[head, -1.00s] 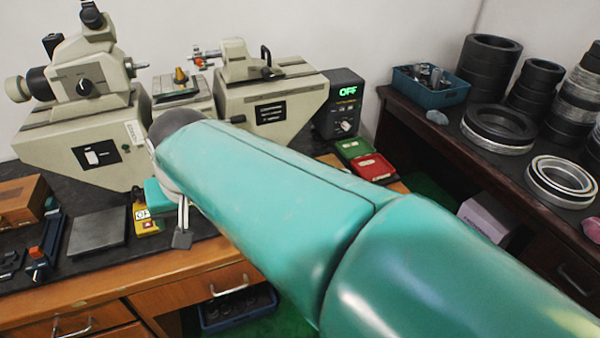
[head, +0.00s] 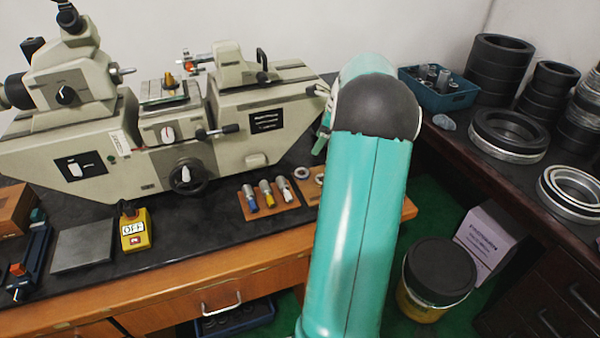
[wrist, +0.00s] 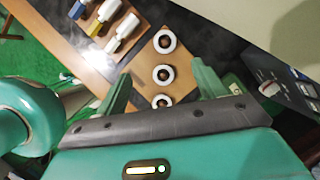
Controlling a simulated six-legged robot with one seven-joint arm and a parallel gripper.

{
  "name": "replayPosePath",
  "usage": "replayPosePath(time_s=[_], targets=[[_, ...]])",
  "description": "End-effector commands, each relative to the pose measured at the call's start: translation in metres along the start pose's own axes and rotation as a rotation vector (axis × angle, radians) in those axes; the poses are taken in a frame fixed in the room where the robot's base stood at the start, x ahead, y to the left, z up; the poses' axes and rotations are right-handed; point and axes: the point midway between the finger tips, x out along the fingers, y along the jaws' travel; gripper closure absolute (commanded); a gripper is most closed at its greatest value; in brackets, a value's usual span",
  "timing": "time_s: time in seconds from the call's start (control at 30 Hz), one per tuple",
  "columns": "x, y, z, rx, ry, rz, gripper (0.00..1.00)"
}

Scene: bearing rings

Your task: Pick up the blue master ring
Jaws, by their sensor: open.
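Three small pale rings with dark centres lie in a row on a wooden board (wrist: 149,58) in the wrist view: a far ring (wrist: 165,41), a middle ring (wrist: 163,74) and a near ring (wrist: 161,101). I cannot tell which is the blue master ring; no blue shows on them. My gripper (wrist: 162,72) is open, its green fingers apart on either side of the row in the picture, with nothing held. The near ring is partly covered by the gripper body.
Several plug gauges with coloured ends (head: 267,194) lie left of the rings. The measuring machine (head: 180,130) stands behind them. A yellow OFF box (head: 135,232) sits on the bench further left. A dark-lidded bucket (head: 438,275) stands on the floor at right.

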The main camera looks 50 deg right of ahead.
Motion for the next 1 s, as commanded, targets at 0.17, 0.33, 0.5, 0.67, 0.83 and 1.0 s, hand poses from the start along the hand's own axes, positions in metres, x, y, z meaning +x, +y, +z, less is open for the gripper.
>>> replayPosePath(time_s=[0.17, 0.33, 0.5, 0.67, 0.83, 1.0], targets=[[0.015, -0.006, -0.011, 0.043, -0.009, 0.002, 0.3], [0.048, -0.007, -0.01, 0.04, -0.008, 0.004, 0.3], [0.077, -0.009, -0.01, 0.037, -0.008, 0.002, 0.3], [0.088, -0.011, -0.009, 0.036, -0.008, -0.001, 0.3], [0.104, -0.012, -0.011, 0.037, -0.008, 0.002, 0.3], [0.131, -0.014, -0.013, 0.036, -0.008, 0.002, 0.3]])
